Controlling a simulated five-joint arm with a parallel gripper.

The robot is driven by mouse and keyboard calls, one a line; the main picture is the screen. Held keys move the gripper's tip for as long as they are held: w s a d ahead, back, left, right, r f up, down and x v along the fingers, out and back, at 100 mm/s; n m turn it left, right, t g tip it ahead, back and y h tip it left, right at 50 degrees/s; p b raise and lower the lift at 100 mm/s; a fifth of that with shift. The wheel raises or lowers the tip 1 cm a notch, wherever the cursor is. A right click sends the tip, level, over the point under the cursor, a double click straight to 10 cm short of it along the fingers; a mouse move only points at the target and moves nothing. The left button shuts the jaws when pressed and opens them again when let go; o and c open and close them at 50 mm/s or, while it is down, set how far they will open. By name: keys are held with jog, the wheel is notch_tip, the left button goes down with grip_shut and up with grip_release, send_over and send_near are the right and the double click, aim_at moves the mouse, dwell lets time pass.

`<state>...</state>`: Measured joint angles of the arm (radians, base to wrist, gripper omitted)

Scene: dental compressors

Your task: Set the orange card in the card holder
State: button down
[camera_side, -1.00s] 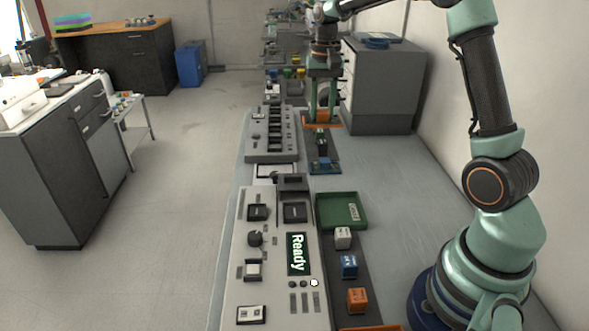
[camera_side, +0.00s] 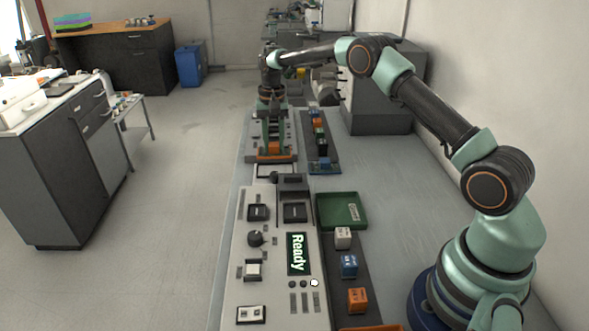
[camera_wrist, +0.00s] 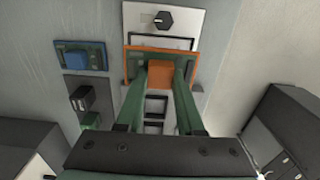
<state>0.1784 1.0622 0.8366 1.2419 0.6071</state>
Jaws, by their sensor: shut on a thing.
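My gripper (camera_side: 272,143) is shut on the orange card (camera_side: 275,157), its green fingers on either side of an orange block on the card. In the wrist view the orange card (camera_wrist: 160,72) sits between the fingertips (camera_wrist: 160,75). The card is over the near part of the grey card holder (camera_side: 251,157), whose dark slots are mostly hidden by my gripper in the side view. Some slots of the card holder (camera_wrist: 155,128) show between the fingers in the wrist view. I cannot tell whether the card touches the holder.
A dark strip right of the holder bears a blue card (camera_side: 324,167), a black card (camera_side: 321,146) and other small parts. Nearer are a control panel with a "Ready" screen (camera_side: 297,254), a green tray (camera_side: 342,210) and several cubes. Bare bench lies to the right.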

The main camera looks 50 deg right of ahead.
aim_at(274, 154)
jog(key=shift+f, duration=2.2)
jog(key=shift+f, duration=0.75)
jog(key=shift+c, duration=0.6)
grip_release()
jog(key=shift+r, duration=0.1)
jog(key=shift+r, duration=3.45)
